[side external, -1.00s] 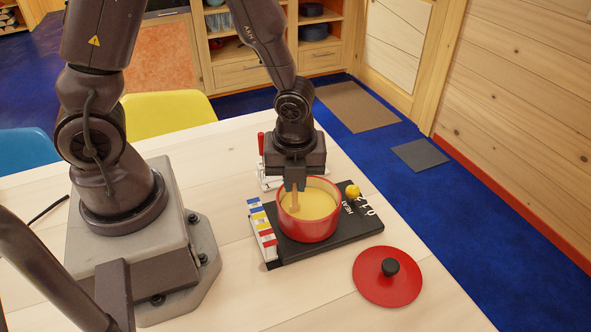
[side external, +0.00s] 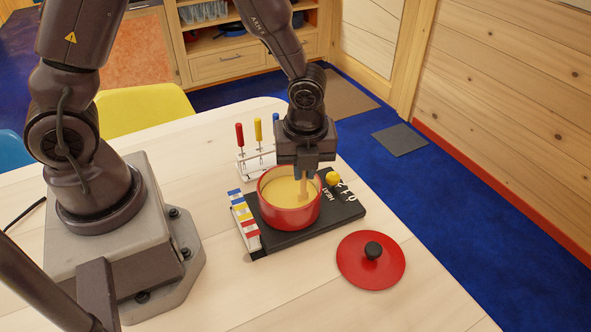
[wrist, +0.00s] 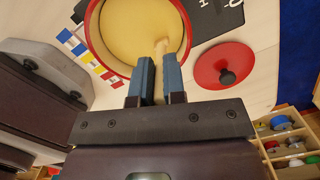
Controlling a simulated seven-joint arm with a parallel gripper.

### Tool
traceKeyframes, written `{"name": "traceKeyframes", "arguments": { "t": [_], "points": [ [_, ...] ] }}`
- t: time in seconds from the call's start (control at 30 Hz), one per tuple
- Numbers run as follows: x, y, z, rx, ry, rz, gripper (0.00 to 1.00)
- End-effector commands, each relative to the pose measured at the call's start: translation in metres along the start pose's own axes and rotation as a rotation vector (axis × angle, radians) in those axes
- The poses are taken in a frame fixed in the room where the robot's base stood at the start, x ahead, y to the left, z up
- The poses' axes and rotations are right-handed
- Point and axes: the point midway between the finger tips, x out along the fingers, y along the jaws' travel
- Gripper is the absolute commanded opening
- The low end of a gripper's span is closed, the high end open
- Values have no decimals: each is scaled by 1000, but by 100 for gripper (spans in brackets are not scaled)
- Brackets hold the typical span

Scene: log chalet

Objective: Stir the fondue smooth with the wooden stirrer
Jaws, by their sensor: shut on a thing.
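A red pot (side external: 290,217) holds smooth-looking yellow fondue (side external: 277,191) and stands on a black burner plate (side external: 322,219) on the table. My gripper (side external: 305,168) is above the pot, shut on the wooden stirrer (side external: 304,187). The stirrer's lower end dips into the fondue at the right part of the pot. In the wrist view the two blue-grey fingers of my gripper (wrist: 155,80) close around the stirrer (wrist: 161,57), and its tip lies within the pot rim (wrist: 88,40). The submerged end is hidden.
A red lid with a black knob (side external: 371,262) lies right of the plate. A yellow knob (side external: 333,178) sits on the plate's far right. A white rack (side external: 257,160) with coloured-handled forks stands behind. A striped multicoloured strip (side external: 244,220) borders the plate's left. The table's front is clear.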

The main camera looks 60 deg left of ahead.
Motion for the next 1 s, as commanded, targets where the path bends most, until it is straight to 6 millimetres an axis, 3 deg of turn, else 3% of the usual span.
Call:
{"name": "traceKeyframes", "arguments": {
  "t": [0.17, 0.63, 1.0],
  "points": [
    [0, -1, 5, -1, 0, 0, 0],
    [0, 22, 16, -1, 0, -1, 0],
    [-27, 22, 20, -3, -1, -4, 0]
  ]
}}
